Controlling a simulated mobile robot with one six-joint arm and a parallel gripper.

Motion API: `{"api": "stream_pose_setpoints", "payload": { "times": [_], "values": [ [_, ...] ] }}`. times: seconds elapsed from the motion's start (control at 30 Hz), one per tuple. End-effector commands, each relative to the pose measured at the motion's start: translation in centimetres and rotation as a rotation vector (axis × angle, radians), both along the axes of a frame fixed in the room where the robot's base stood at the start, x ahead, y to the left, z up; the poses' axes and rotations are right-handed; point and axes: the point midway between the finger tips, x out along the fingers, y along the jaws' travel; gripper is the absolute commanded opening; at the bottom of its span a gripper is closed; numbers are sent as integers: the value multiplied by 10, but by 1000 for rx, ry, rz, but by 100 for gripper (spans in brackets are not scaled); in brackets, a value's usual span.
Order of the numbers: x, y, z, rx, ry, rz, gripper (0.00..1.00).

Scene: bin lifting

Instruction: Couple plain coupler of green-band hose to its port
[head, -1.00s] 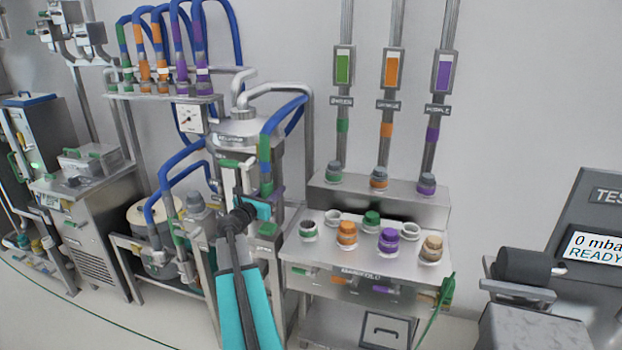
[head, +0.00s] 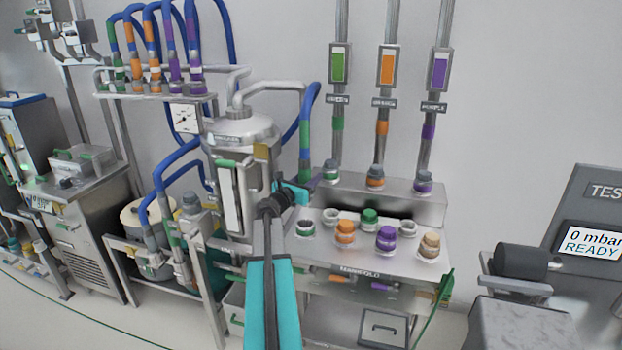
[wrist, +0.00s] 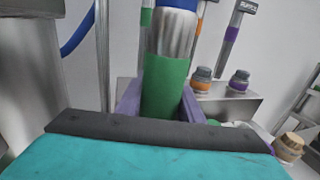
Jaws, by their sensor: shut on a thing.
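The green-band hose (head: 305,138) hangs from a blue loop, with its green band, a blue band and grey metal below. My gripper (head: 302,190) is shut on its lower end. In the wrist view the purple jaws of my gripper (wrist: 160,108) clasp a green sleeve (wrist: 165,85), with grey metal and a blue band above it. The lower tip of the hose is hidden by my gripper. The held hose is left of the manifold's green-marked pipe fitting (head: 331,173). An open ring (head: 330,216) and a dark-green-lined ring (head: 305,228) lie below on the manifold top.
The manifold (head: 290,255) also carries green (head: 369,218), orange (head: 345,232), purple (head: 386,238) and tan (head: 431,244) caps. A steel tank (head: 245,135) stands close on the left. A test console (head: 590,225) stands at the right.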

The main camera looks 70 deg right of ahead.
Motion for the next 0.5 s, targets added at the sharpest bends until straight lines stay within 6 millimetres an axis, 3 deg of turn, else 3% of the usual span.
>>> {"api": "stream_pose_setpoints", "payload": {
  "times": [0.5],
  "values": [
    [-1, 0, -20, -1, 0, -2, 3]
  ]
}}
